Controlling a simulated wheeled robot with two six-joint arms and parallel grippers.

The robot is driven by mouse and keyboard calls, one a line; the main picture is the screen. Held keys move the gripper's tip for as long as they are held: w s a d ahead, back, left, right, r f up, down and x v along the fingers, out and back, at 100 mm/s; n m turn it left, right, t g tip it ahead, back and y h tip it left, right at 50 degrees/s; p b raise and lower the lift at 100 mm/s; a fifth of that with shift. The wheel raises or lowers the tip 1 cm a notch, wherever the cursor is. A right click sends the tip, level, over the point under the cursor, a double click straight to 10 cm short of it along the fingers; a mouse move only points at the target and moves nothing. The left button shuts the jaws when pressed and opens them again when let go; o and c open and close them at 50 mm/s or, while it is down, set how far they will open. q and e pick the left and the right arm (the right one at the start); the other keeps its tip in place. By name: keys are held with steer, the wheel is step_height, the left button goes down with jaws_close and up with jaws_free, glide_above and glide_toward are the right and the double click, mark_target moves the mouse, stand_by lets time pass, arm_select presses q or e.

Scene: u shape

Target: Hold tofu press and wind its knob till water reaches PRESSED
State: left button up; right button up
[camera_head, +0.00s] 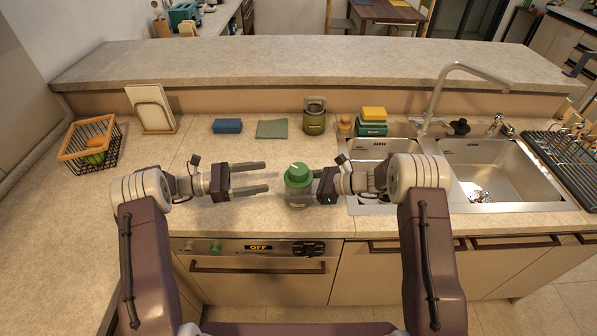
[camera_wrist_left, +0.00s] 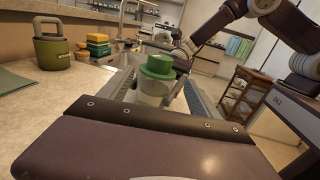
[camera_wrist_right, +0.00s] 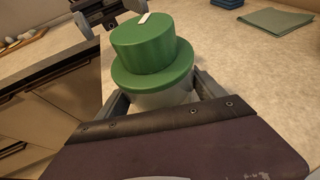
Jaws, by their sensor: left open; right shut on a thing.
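The tofu press (camera_head: 298,190) stands upright on the counter near its front edge. It has a clear body and a green lid with a green knob (camera_head: 299,172) that carries a white mark on top. It also shows in the left wrist view (camera_wrist_left: 157,78) and the right wrist view (camera_wrist_right: 154,62). My right gripper (camera_head: 314,188) is shut on the body from the right, below the green lid. My left gripper (camera_head: 266,177) is open and empty, to the left of the press, its fingers pointing at it. The water level and any PRESSED mark cannot be read.
A double sink (camera_head: 490,172) with a tap lies to the right. A green canister (camera_head: 314,117), stacked sponges (camera_head: 372,122), a blue sponge (camera_head: 227,126) and a green cloth (camera_head: 272,129) lie at the back. A wire basket (camera_head: 90,145) stands left.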

mark_target(289, 172)
arm_select(q)
steer(key=d, duration=0.4)
steer(key=w+d, duration=0.1)
steer(key=d, duration=0.3)
steer(key=w+d, duration=0.1)
steer(key=d, duration=0.3)
steer(key=shift+w, duration=0.1)
steer(key=c, duration=1.4)
steer(key=shift+o, duration=0.2)
